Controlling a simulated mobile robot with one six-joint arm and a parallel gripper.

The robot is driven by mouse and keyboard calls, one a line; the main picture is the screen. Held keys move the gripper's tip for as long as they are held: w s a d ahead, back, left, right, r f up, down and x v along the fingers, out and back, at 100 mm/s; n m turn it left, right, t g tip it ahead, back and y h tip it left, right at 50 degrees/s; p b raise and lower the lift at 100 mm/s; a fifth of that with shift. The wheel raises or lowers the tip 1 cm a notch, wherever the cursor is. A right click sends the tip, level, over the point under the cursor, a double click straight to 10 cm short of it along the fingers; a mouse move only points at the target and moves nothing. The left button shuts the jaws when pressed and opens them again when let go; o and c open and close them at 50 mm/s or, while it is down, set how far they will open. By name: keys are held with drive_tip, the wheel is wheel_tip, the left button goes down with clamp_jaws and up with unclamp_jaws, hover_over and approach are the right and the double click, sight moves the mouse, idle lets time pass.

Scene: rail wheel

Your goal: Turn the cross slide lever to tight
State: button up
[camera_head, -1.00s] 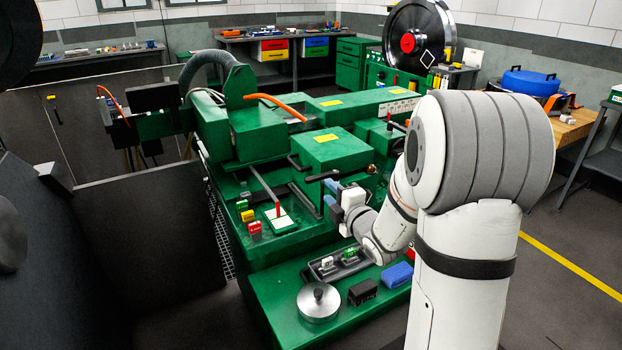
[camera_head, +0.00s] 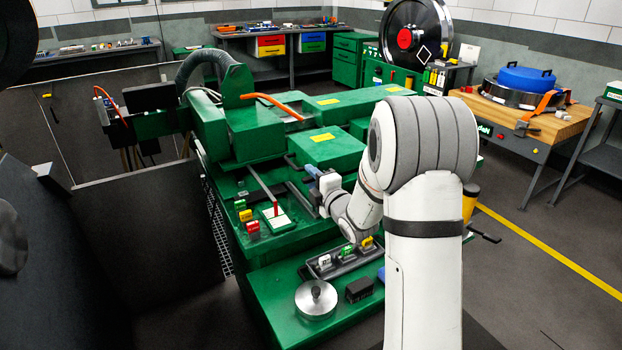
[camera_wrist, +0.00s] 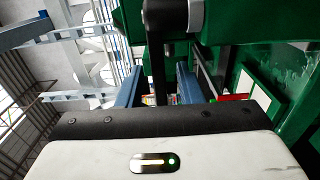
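My gripper (camera_head: 316,178) is at the right of the green machine's carriage, beside the green block with a yellow label (camera_head: 325,150). In the wrist view its two blue fingers (camera_wrist: 160,88) stand apart. A black lever bar (camera_wrist: 155,45), which looks like the cross slide lever, runs down from the top into the gap between the fingers, beside a grey round knob (camera_wrist: 196,14). Space shows between the bar and the right finger. In the head view my gripper and arm hide the lever. A red-handled lever (camera_head: 276,209) stands on a white plate to the left.
A black tray with small coloured blocks (camera_head: 345,258), a round metal disc (camera_head: 316,299) and a black block (camera_head: 359,290) lie on the green front ledge. Coloured blocks (camera_head: 246,216) sit left of the white plate. A wooden-topped bench (camera_head: 530,125) stands at the right, with open floor before it.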

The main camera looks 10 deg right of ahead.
drive_tip(key=shift+c, duration=0.5)
clamp_jaws()
drive_tip(key=shift+a, duration=0.1)
drive_tip(key=shift+s+f, duration=0.1)
